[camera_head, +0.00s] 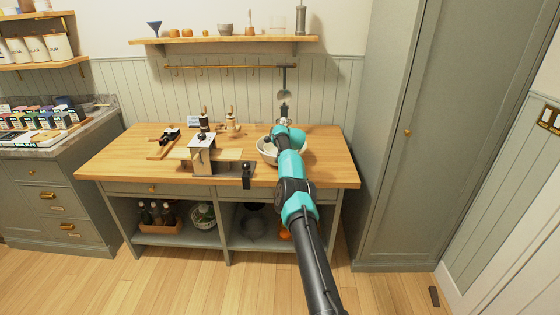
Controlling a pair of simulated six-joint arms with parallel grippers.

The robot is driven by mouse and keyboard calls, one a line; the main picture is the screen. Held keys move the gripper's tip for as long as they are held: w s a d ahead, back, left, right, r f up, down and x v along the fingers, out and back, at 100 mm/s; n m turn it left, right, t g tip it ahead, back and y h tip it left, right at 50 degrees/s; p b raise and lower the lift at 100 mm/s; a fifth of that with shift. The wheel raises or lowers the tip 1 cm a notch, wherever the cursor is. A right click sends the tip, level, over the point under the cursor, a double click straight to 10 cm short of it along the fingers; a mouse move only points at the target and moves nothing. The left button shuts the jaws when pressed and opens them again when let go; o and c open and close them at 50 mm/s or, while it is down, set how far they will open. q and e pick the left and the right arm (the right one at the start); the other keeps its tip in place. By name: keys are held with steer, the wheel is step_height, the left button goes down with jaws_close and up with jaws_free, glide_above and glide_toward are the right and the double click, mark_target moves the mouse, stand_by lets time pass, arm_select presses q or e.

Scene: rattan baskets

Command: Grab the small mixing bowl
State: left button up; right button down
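A pale round bowl (264,155) stands on the wooden worktop, right of its middle, and is the likeliest small mixing bowl. My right arm comes in from the bottom and crosses over the bowl, hiding most of its middle. My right gripper (284,114) is beyond the bowl, near the back of the worktop. Its fingers are too small and dark to tell whether they are open or shut, and I see nothing clearly held. My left gripper is not in view.
A small grinder-like item (231,120) stands behind. A wall shelf (220,40) holds a small grey bowl (226,29) and other pots. A tall cabinet (420,130) is at the right. The worktop's right end is clear.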

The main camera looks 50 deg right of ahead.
steer(key=shift+d, duration=0.1)
stand_by(0.6)
steer(key=c, duration=1.7)
jaws_free()
steer(key=shift+f, duration=0.4)
steer(key=o, duration=0.5)
steer(key=shift+c, duration=0.2)
steer(key=shift+r, duration=0.25)
steer(key=shift+v, duration=0.8)
steer(key=v, duration=1)
steer(key=shift+s, duration=0.1)
